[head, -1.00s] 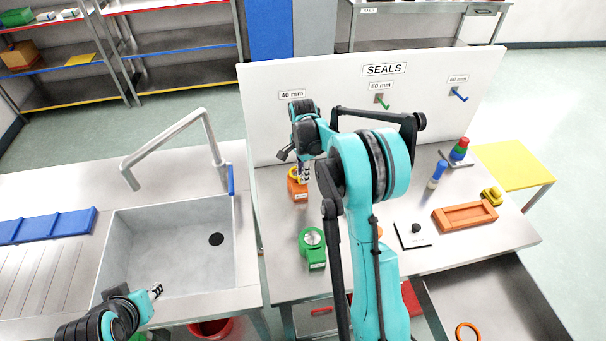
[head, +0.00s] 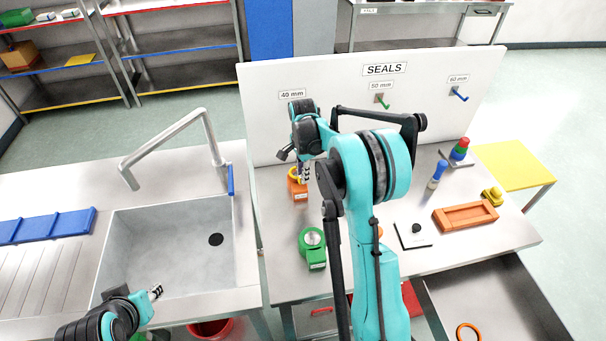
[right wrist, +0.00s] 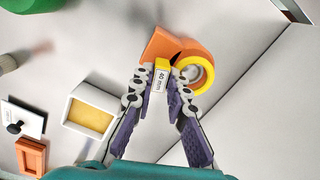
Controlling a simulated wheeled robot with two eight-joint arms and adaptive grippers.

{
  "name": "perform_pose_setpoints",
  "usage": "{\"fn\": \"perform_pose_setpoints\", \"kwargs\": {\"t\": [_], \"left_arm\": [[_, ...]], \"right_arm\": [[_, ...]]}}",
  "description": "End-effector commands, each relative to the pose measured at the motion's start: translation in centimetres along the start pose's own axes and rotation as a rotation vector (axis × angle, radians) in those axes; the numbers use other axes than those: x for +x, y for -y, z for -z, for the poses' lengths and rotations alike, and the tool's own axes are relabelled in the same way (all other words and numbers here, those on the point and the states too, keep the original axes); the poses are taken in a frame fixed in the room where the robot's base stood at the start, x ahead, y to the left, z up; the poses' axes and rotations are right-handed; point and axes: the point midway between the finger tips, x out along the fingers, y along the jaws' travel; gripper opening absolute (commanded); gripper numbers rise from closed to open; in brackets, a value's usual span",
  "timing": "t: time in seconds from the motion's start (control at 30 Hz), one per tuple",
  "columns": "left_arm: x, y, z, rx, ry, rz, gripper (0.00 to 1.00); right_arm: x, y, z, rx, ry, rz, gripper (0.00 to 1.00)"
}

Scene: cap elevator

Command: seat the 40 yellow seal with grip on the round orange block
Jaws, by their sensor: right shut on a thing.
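The orange block (head: 299,193) with a round part stands on the steel table under the 40 mm sign. My right gripper (right wrist: 161,88) is shut on the grip tab of the yellow seal, a tab marked 40 mm. The yellow seal (right wrist: 207,77) shows as a ring beside the tab, at the block's round part; orange shows through its opening. I cannot tell whether it is fully down around the round part. The orange block also shows in the right wrist view (right wrist: 158,43).
A green block (head: 312,247) with a round top stands nearer the table's front. An orange tray (head: 465,217), a white plate with a black knob (head: 413,235) and a yellow block (head: 492,195) are to the right. The seal board (head: 330,80) rises behind.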

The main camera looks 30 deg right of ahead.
Motion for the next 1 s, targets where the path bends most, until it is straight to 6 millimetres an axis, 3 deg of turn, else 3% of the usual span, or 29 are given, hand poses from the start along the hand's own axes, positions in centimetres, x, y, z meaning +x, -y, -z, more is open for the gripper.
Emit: {"fn": "perform_pose_setpoints", "kwargs": {"t": [0.9,0.93,1.0], "left_arm": [[0.8,0.0,-0.6,0.0,0.0,0.0,0.33],[0.8,0.0,-0.6,0.0,0.0,0.0,0.33],[0.8,0.0,-0.5,0.0,0.0,0.0,0.33]], "right_arm": [[1.2,0.0,0.0,0.0,0.0,0.0,0.0],[1.2,0.0,0.0,0.0,0.0,0.0,0.2],[1.2,0.0,0.0,0.0,0.0,0.0,0.38]]}}
